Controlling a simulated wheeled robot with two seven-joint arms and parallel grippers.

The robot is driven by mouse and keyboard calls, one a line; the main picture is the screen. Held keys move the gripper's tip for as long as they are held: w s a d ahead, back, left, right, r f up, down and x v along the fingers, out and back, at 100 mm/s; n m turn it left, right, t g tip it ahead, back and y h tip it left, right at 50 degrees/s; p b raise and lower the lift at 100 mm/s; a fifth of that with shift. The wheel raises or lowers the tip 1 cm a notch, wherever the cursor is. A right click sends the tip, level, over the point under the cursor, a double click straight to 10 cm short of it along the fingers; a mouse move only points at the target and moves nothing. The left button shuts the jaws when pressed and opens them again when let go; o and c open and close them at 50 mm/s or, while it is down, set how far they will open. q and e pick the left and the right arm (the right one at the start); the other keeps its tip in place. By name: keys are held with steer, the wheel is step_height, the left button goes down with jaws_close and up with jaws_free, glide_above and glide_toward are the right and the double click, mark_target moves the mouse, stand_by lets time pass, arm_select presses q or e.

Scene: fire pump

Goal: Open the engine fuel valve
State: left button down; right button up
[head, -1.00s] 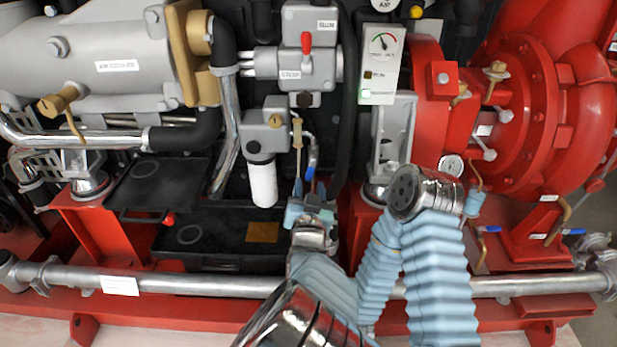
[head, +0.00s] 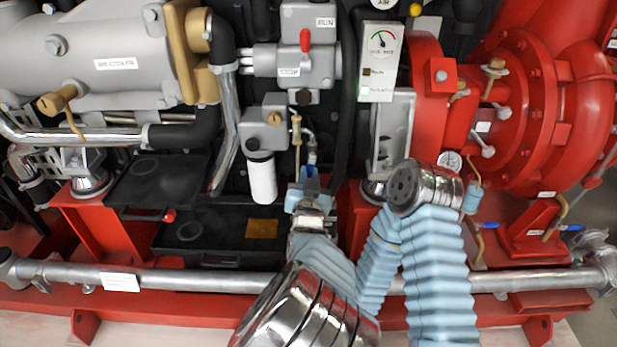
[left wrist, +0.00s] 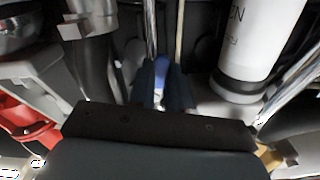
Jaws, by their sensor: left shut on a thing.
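A small blue handle (head: 311,175), which looks like the fuel valve's lever, hangs low on the engine's front, below a thin silver pipe (head: 311,149). My left gripper (head: 310,187) is around it from below, shut on the handle. In the left wrist view the blue handle (left wrist: 160,66) shows between the two dark fingers (left wrist: 161,90), with its lower part hidden by them. The valve body cannot be made out clearly. My right gripper does not show clearly; a sleeved arm of mine is at the right.
A white filter canister (head: 262,180) hangs just left of the handle, and a brass-coloured rod (head: 297,140) stands close by. A black tray (head: 215,237) lies lower left. A long silver pipe (head: 195,281) crosses in front. The red pump housing (head: 515,110) fills the right.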

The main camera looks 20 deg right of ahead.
arm_select(q)
steer(key=shift+f+b, duration=0.2)
steer(key=shift+b, duration=0.15)
steer(key=n+b, duration=0.1)
steer(key=d+n+b, duration=0.1)
steer(key=b, duration=0.1)
steer(key=shift+s+r+n, duration=0.15)
steer(key=shift+n, duration=0.25)
steer(key=c, duration=1.1)
jaws_free()
steer(key=shift+o, duration=0.2)
steer(key=b+v, duration=0.1)
steer(key=v, duration=1.3)
steer(key=shift+b, duration=0.3)
